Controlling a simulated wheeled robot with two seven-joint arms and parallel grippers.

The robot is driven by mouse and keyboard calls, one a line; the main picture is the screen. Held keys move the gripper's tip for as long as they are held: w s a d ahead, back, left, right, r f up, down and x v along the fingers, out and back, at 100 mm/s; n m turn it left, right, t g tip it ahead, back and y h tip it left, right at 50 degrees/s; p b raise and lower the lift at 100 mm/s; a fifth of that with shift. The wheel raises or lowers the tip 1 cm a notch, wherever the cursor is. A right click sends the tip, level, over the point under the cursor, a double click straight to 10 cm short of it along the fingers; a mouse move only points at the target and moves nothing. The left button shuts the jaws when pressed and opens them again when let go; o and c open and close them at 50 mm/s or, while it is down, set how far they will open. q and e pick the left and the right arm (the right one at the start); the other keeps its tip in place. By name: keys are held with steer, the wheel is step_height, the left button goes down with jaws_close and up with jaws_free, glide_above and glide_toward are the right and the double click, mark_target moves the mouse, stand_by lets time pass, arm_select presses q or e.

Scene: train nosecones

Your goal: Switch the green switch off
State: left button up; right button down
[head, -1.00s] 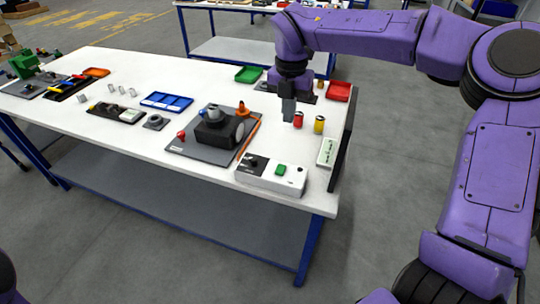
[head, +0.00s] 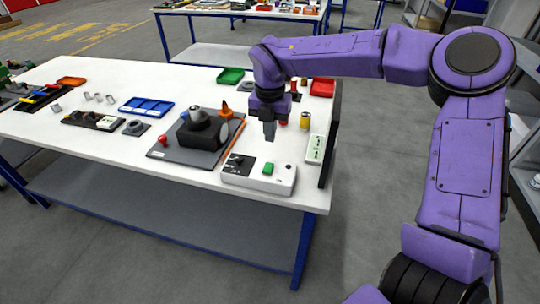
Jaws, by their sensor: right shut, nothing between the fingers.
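The green switch (head: 267,169) sits on top of a white control box (head: 284,182) near the front right edge of the white table. The box also has a black knob on a dark panel at its left end. My right gripper (head: 269,138) points down above the table, just behind the box and above the switch's level, apart from it. Its fingers are shut and empty. I cannot tell the switch's on or off position at this size. My left gripper is not in view.
A grey plate with a black fixture (head: 203,130) stands left of the box. A white-green block (head: 315,149) and a yellow can (head: 305,120) stand to the right. A blue tray (head: 146,107), a green bin (head: 230,76) and a red bin (head: 322,87) lie farther back.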

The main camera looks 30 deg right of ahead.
mark_target(270, 165)
step_height(270, 165, down, 9)
steer(key=shift+w+f+p, duration=0.15)
steer(key=shift+f+p, duration=0.05)
steer(key=shift+p, duration=0.8)
